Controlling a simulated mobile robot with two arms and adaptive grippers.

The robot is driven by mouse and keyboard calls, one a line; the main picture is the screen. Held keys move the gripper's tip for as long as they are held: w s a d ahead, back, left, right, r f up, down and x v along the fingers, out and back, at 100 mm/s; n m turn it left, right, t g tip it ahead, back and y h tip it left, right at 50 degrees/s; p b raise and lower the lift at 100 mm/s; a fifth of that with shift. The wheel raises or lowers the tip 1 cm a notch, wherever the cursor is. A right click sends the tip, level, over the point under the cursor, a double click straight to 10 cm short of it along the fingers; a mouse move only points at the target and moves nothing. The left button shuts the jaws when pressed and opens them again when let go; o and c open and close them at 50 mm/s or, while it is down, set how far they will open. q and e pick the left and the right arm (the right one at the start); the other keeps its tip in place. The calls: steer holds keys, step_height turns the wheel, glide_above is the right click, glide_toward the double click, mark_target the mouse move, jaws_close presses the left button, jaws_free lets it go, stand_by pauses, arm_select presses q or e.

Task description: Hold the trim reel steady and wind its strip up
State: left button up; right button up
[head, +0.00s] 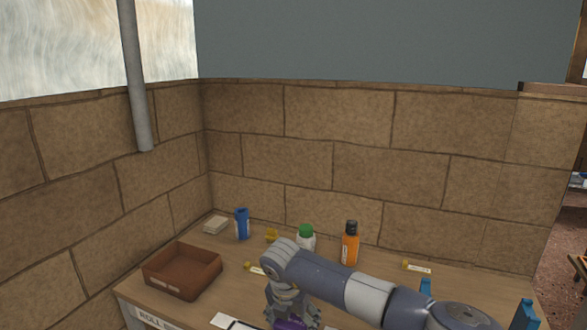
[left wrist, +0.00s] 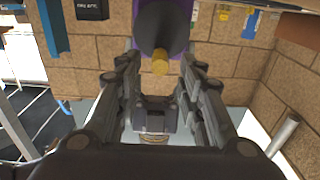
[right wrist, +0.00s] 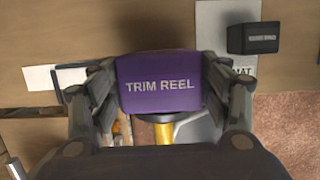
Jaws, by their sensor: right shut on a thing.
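The purple trim reel (right wrist: 158,88), labelled "TRIM REEL", sits between the fingers of my right gripper (right wrist: 160,72), which is shut on it. In the head view my right gripper (head: 290,314) hangs over the reel, and only a purple sliver (head: 290,324) of it shows at the bottom edge. I cannot make out the strip.
A brown tray (head: 182,272) stands at the table's left. A blue container (head: 242,224), a green-capped bottle (head: 306,238) and an orange bottle (head: 350,245) stand along the back. A small black box (right wrist: 253,38) lies beyond the reel in the right wrist view. Brick walls close off the back and left.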

stand_by(0.6)
arm_select(q)
steer(key=shift+x, duration=2)
steer(key=shift+c, duration=0.6)
steer(key=c, duration=0.5)
steer(key=shift+o, duration=1.4)
